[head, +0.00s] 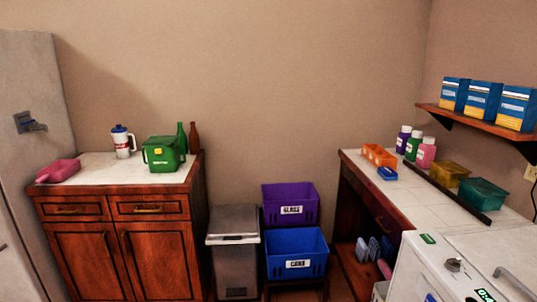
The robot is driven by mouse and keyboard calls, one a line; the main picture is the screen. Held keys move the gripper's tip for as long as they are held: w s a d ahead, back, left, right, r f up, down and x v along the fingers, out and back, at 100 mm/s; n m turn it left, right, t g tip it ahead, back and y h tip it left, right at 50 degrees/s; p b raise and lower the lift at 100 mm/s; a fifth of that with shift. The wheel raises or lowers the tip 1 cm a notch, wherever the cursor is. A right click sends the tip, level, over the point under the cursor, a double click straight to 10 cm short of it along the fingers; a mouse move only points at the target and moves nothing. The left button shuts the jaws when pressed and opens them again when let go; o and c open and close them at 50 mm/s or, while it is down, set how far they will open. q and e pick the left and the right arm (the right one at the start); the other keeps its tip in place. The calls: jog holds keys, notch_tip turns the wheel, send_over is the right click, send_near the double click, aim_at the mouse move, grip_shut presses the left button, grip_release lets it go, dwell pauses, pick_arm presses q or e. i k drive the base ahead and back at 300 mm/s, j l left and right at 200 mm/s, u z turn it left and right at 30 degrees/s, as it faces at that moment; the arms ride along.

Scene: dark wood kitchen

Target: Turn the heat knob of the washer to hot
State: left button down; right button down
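A white appliance, which looks like the washer (411,275), is at the bottom right of the head view and is cut off by the lower edge. A round grey knob (452,265) sits on its top panel. Part of a dark dial or label (485,295) shows nearer the edge, and a green label (428,239) is at the back corner. I cannot tell which control is the heat knob or where it points. Neither of my grippers is in view.
A white-topped counter (385,190) with bottles and bins adjoins the washer. A shelf (480,126) with blue boxes hangs above. A grey trash bin (234,265), a purple crate (290,216) and a blue crate (296,250) stand left of it. A wooden cabinet (125,245) is further left.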

aim_at(454, 265)
jog(key=k+z, duration=0.1)
jog(key=z, duration=1.25)
